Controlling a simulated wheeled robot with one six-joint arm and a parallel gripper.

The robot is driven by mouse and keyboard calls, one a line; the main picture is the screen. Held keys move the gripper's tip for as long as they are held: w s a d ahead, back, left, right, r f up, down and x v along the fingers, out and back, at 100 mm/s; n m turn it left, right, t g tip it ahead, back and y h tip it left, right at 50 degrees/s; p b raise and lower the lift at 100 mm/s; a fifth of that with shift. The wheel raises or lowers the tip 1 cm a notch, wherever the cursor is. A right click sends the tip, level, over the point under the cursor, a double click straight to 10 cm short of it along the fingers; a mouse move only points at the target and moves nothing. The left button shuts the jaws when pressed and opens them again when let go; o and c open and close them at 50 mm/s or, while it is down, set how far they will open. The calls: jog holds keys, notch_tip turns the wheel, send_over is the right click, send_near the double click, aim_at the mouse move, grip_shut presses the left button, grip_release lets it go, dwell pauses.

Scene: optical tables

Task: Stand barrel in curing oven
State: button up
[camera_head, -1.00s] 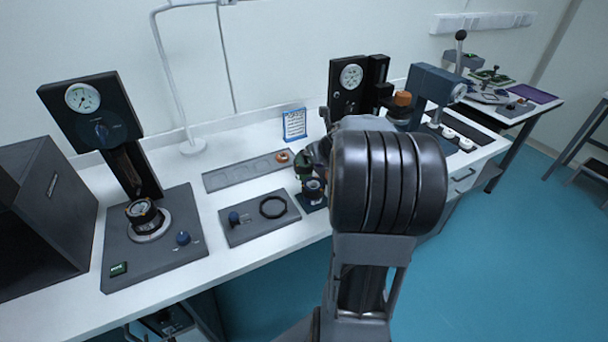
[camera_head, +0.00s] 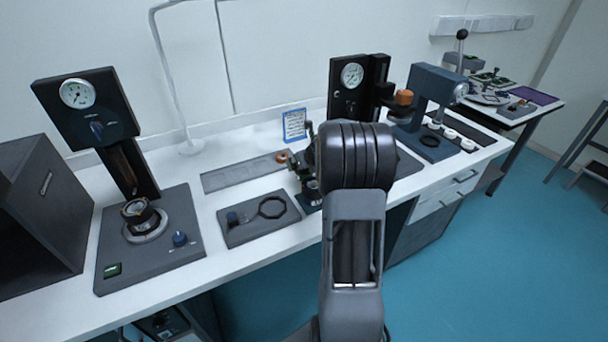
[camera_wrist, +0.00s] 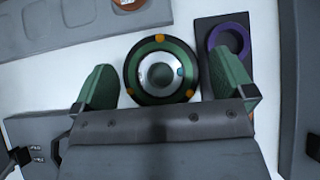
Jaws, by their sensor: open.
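In the wrist view, a round part that looks like the barrel (camera_wrist: 160,70) is seen from above, upright on the white bench. It has a dark rim with orange marks, a green ring and a silver centre. My gripper (camera_wrist: 165,80) is open, its green fingers on either side of the barrel with visible gaps. In the head view my gripper (camera_head: 303,172) is low over the bench, mostly hidden by my arm. The dark box (camera_head: 45,215) at the left edge appears to be the curing oven; its inside is not clearly visible.
A dark block with a purple ring (camera_wrist: 228,40) stands close to the right finger. A grey tray with recesses (camera_head: 240,174) lies behind. A plate with a black ring (camera_head: 272,207) and a gauge stand (camera_head: 150,240) lie between gripper and box. White bench strips are clear.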

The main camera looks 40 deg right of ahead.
jog(key=shift+w+f, duration=0.3)
jog(key=c, duration=1.1)
jog(key=shift+o, duration=0.2)
jog(key=shift+r, duration=0.1)
notch_tip(320, 180, up, 28)
jog(key=p, duration=0.9)
